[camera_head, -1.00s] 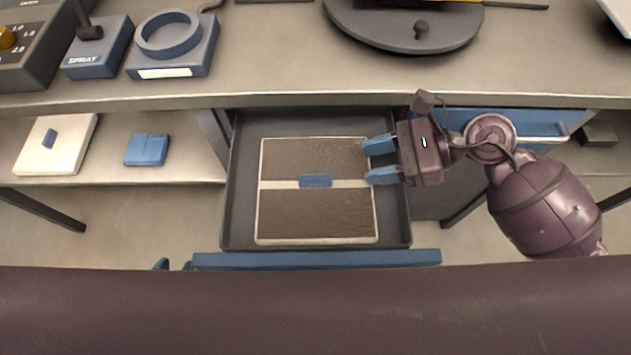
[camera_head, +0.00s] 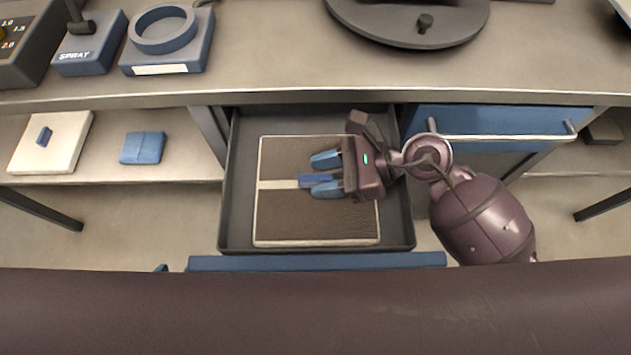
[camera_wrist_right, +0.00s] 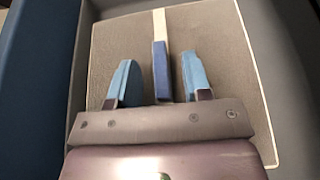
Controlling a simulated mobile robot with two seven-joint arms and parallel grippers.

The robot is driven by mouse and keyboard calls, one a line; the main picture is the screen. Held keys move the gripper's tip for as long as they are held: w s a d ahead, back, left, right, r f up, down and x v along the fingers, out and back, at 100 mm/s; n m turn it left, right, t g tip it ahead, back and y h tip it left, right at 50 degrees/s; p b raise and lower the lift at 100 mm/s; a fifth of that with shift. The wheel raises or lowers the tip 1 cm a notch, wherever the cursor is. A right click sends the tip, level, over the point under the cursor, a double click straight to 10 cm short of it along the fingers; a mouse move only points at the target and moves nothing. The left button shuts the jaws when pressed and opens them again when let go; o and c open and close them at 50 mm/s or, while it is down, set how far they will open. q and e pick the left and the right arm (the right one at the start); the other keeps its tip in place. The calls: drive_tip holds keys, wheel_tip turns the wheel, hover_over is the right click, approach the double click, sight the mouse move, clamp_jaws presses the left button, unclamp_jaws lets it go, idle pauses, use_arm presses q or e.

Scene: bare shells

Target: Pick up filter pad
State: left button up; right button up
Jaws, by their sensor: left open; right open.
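The filter pad (camera_head: 285,220) is a flat brown square with a pale border and a pale band across it. It lies in the open drawer (camera_head: 237,200). A blue tab (camera_head: 306,181) sits on the band at its middle. My right gripper (camera_head: 318,174) is open over the pad, coming in from the right. In the right wrist view the tab (camera_wrist_right: 162,72) is between the open blue fingers (camera_wrist_right: 157,78), with gaps on both sides. Of my left gripper (camera_head: 161,268), only a small blue tip shows at the lower left, beside the drawer front; the rest is hidden.
The worktop (camera_head: 270,60) overhangs the drawer's back. A closed blue drawer (camera_head: 500,120) with a bar handle is to the right. The open drawer's front (camera_head: 315,262) is blue.

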drive_tip(key=shift+c, duration=0.4)
clamp_jaws()
drive_tip(key=shift+r, duration=0.1)
